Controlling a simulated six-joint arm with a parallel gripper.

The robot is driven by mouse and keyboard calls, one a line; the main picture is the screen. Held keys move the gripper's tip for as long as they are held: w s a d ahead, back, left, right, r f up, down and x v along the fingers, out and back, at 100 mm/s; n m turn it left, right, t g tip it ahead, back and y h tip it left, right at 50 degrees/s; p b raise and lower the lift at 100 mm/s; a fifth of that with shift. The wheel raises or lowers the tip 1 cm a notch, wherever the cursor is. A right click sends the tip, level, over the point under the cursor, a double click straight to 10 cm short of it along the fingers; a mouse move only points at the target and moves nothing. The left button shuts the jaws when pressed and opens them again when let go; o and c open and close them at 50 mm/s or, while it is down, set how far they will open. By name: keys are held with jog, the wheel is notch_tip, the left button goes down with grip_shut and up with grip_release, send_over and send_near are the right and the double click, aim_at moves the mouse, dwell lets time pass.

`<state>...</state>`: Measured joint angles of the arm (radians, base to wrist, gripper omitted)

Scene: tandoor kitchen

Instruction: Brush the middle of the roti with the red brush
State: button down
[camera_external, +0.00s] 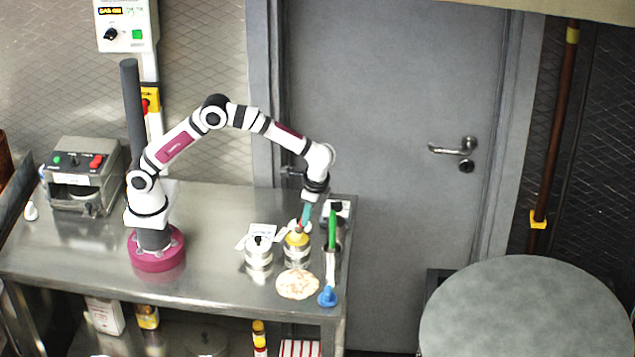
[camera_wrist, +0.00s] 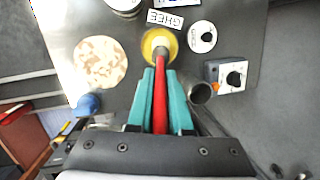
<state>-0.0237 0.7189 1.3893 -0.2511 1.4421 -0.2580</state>
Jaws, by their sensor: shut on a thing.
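My gripper (camera_external: 306,214) has teal fingers and is shut on the red brush (camera_wrist: 160,100). It points down at the yellow-topped pot (camera_external: 297,240), at the back right of the steel table. In the wrist view the brush runs between the fingertips (camera_wrist: 160,73), and its head overlaps the yellow pot (camera_wrist: 149,43). I cannot tell whether the bristles are inside the pot or above it. The roti (camera_external: 297,284) lies flat on the table in front of the pot; it is pale with brown patches and also shows in the wrist view (camera_wrist: 100,62).
A metal holder (camera_external: 331,264) with a green-handled tool (camera_external: 332,228) stands right of the pot. A blue object (camera_external: 327,296) sits right of the roti. A silver pot (camera_external: 258,256) stands left, near a GHEE label (camera_wrist: 165,18). The table's middle (camera_external: 210,235) is clear.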

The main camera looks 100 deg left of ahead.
jog(key=shift+s+a+v, duration=0.15)
jog(key=shift+s+v, duration=0.05)
jog(key=shift+v, duration=0.9)
jog(key=shift+s+a+v, duration=0.15)
jog(key=shift+s+v, duration=0.05)
jog(key=shift+v, duration=0.95)
jog(key=shift+s+a+v, duration=0.15)
jog(key=shift+s+v, duration=0.05)
jog(key=shift+v, duration=0.9)
jog(key=shift+r, duration=0.2)
jog(key=s+d+r+n, duration=0.2)
jog(key=s+d+r, duration=0.2)
jog(key=s+r, duration=0.5)
jog(key=w+d+f+t+h, duration=0.1)
jog(key=w+d+f+t, duration=0.2)
jog(key=w+f, duration=0.4)
notch_tip(320, 180, down, 6)
jog(key=shift+f+h, duration=0.1)
jog(key=shift+h, duration=0.2)
jog(key=shift+d, duration=0.1)
